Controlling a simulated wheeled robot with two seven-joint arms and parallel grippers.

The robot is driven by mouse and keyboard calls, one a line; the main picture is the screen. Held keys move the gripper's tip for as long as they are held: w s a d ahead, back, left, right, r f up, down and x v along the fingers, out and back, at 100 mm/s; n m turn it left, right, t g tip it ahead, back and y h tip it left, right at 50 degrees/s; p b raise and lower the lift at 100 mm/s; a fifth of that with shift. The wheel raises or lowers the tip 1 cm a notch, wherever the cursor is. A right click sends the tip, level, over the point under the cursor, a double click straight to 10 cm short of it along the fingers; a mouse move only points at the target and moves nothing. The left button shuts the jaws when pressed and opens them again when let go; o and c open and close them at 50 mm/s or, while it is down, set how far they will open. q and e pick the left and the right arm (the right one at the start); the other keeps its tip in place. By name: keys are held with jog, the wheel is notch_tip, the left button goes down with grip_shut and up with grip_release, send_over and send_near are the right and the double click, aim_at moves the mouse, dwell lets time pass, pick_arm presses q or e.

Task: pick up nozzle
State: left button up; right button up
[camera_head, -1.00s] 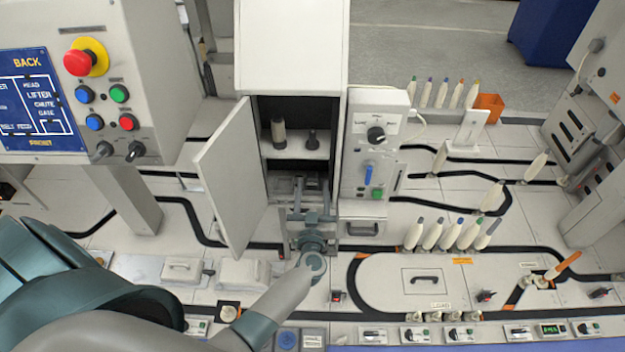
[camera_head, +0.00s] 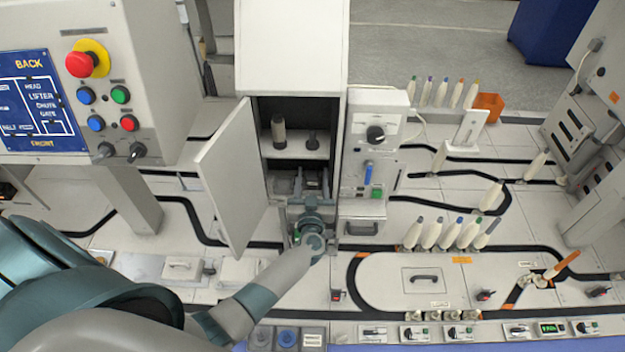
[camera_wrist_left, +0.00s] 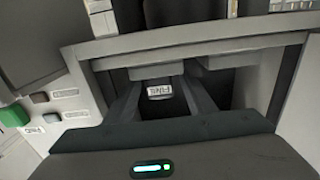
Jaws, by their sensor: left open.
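The open cabinet (camera_head: 243,100) stands at the middle of the head view. On its upper shelf stand a grey-topped upright piece (camera_head: 279,132) and a shorter dark piece (camera_head: 312,140). I cannot tell for sure which piece is the nozzle. My left gripper (camera_head: 312,193) is at the mouth of the lower compartment. In the left wrist view its two dark fingers are open and apart. A dark block with a white label reading "FINE" (camera_wrist_left: 160,91) shows between and beyond them. Contact is not visible. My right gripper is out of view.
The cabinet door (camera_head: 232,180) hangs open on the left, close to my left arm. A control box (camera_head: 376,140) with a knob stands right of the cabinet. A control panel (camera_head: 100,75) is at the upper left.

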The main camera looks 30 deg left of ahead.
aim_at(313, 177)
pick_arm(q)
jog(key=c, duration=1.1)
jog(key=shift+r, duration=0.1)
jog(key=shift+r, duration=0.45)
jog(key=shift+s+d+r+p, duration=0.15)
jog(key=shift+s+r+p, duration=0.1)
jog(key=shift+r, duration=0.35)
jog(key=shift+s+d+r+p, duration=0.1)
jog(key=shift+s+r+p, duration=0.1)
jog(key=shift+r, duration=0.35)
jog(key=b+v, duration=0.1)
jog(key=v, duration=1.6)
jog(key=shift+r+b, duration=0.1)
jog(key=shift+b, duration=0.2)
